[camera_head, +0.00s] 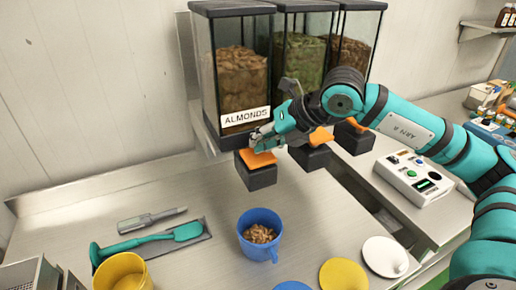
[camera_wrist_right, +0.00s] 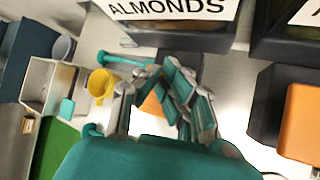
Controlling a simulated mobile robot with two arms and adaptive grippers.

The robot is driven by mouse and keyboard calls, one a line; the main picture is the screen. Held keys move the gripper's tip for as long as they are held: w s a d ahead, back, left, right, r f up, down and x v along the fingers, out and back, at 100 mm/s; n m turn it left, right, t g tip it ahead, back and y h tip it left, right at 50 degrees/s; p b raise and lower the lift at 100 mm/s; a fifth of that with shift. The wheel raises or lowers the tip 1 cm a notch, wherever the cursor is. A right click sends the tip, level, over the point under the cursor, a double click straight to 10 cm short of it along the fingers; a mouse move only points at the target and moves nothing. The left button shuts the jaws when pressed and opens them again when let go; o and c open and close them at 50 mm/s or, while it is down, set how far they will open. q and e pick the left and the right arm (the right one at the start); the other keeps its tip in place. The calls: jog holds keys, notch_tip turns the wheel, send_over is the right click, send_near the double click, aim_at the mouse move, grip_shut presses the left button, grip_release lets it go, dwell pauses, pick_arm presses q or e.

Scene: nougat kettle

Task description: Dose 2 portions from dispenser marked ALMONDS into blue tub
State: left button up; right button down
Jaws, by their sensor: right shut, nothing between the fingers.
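The dispenser marked ALMONDS (camera_head: 240,85) stands at the left of a row of three clear dispensers, filled with brown nuts. Below its front is a dark block with an orange paddle (camera_head: 258,158). In the wrist view the fingers (camera_wrist_right: 160,110) cover part of the orange paddle. The blue tub (camera_head: 262,222) stands upright on the metal counter in front of the dispenser, with brown pieces inside. My left gripper is not in view.
A yellow tub (camera_head: 122,273) stands front left, beside a teal spatula (camera_head: 150,241) and a grey-handled tool (camera_head: 152,219). Yellow (camera_head: 343,274) and white (camera_head: 385,256) discs lie at the front right. A control box (camera_head: 413,178) stands right.

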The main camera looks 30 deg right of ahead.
jog(key=shift+r+p, duration=0.85)
jog(key=shift+r, duration=0.55)
notch_tip(320, 180, up, 5)
jog(key=p, duration=0.3)
dwell(1.0)
